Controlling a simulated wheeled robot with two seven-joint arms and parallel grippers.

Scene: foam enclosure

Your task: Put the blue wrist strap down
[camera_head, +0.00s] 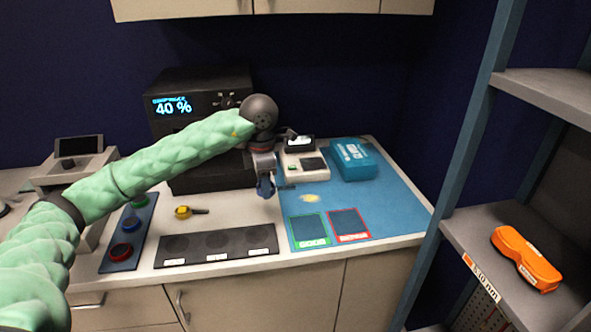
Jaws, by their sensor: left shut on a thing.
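My left arm reaches in from the left, and its gripper (265,172) points down near the left edge of the blue mat (385,205). The gripper is shut on the blue wrist strap (265,188), which hangs below the fingers, seemingly above the counter. The exact height of the strap is hard to tell. My right gripper is not in view.
The mat carries a green-framed rectangle (309,230), a red-framed rectangle (348,224), a teal box (352,158) and a white device (304,165). A dark strip (217,245) lies in front. An orange case (525,258) sits on the right shelf.

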